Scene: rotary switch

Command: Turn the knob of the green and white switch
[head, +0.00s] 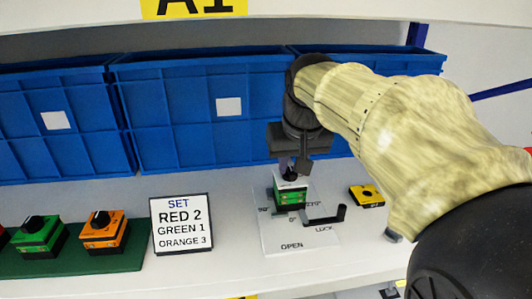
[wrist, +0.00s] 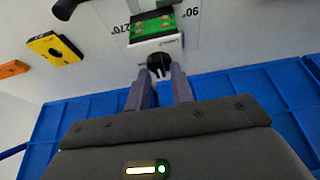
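The green and white switch (head: 291,192) stands on a white plate (head: 283,240) marked with angles and OPEN and LOCK. It also shows at the top of the wrist view (wrist: 152,30), with its black knob (wrist: 158,63) facing my gripper. My gripper (wrist: 160,82) points at the knob with its two fingers apart. The fingertips are one on each side of the knob, close to it. I cannot tell whether they touch it. In the head view my gripper (head: 290,163) is just above the switch and partly hides the knob.
A yellow box (head: 367,195) lies to the right. A sign (head: 182,226) and green (head: 38,236) and orange (head: 100,231) switches stand left. Blue bins (head: 190,115) line the back, close behind my gripper.

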